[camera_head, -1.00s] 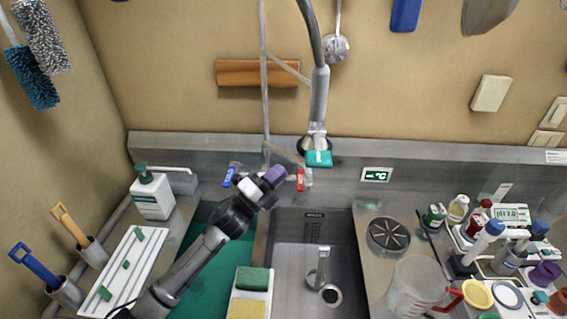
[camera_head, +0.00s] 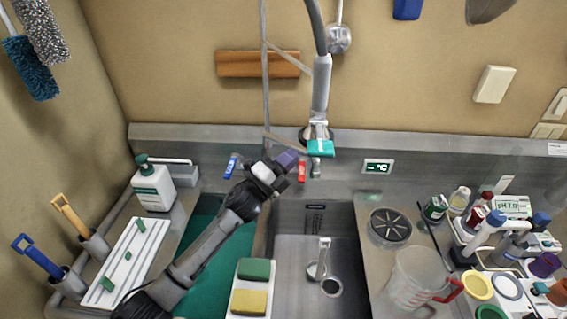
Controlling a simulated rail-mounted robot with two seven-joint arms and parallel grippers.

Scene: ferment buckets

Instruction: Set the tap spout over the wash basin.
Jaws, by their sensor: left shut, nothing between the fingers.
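A thin grey pipe rises along the wall. What looks like the tap spout (camera_head: 285,143) branches from it toward the right, and its tip appears above the back of the steel basin (camera_head: 290,246). A chrome fitting and a round drain show in that basin. To its left is a green-floored bay (camera_head: 214,268). My left gripper (camera_head: 289,160) is shut and empty, with its purple-blue fingertips beside the spout and near the red tap handle (camera_head: 302,172). I cannot tell whether they touch the spout. A blue tap handle (camera_head: 231,166) is left of the gripper. My right gripper is out of view.
A spray head (camera_head: 321,90) with a teal lever hangs above the basin. A soap bottle (camera_head: 153,186) stands at left. A sponge tray (camera_head: 237,306) lies between the bays. A measuring jug (camera_head: 412,280) and crowded bottles stand at right. The steel basin has open room.

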